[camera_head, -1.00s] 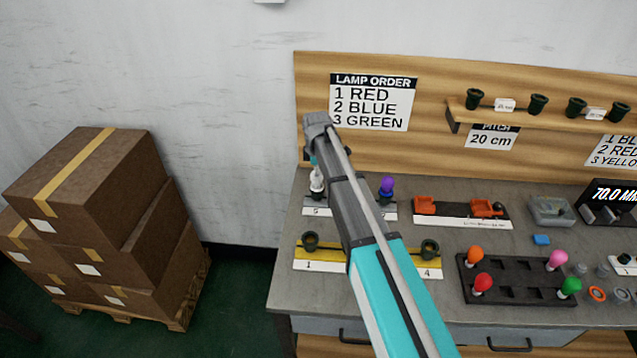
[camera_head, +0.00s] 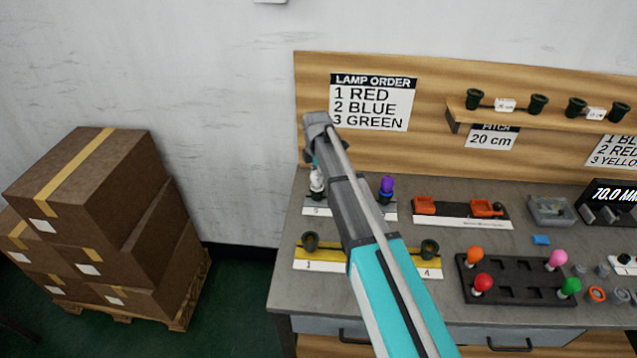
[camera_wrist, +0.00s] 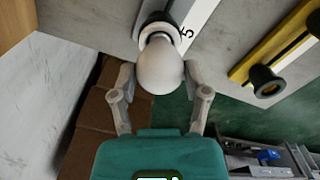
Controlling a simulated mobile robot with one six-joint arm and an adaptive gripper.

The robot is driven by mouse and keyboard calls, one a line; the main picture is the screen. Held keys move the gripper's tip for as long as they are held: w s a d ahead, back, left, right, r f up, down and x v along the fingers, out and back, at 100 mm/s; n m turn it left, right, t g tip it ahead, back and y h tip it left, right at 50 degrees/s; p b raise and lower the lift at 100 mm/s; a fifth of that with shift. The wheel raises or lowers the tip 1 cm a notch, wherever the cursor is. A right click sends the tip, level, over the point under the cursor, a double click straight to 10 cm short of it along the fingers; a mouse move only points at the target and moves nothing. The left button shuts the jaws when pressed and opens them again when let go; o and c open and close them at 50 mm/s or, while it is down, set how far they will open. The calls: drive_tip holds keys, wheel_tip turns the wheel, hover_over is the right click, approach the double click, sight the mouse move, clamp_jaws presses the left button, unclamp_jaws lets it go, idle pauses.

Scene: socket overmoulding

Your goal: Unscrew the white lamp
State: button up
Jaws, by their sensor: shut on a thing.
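The white lamp (camera_wrist: 160,66) fills the upper middle of the wrist view, its base in a dark round socket (camera_wrist: 157,20) on a pale strip marked 5. My gripper (camera_wrist: 160,84) has one finger on each side of the bulb and is shut on it. In the head view the white lamp (camera_head: 317,180) shows upright at the left end of the grey strip (camera_head: 350,208), partly hidden by my arm. Most of my gripper is hidden there behind my wrist. A purple lamp (camera_head: 386,186) stands in a socket on the same strip.
A yellow strip (camera_head: 375,266) with dark sockets lies in front. A black tray (camera_head: 515,285) holds orange, red, pink and green lamps. The wooden back panel (camera_head: 440,95) rises close behind the lamp. Stacked boxes (camera_head: 95,220) stand left of the bench.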

drive_tip(key=shift+n, duration=2.8)
drive_tip(key=o, duration=1)
drive_tip(key=shift+o, duration=0.2)
drive_tip(key=shift+r, duration=0.1)
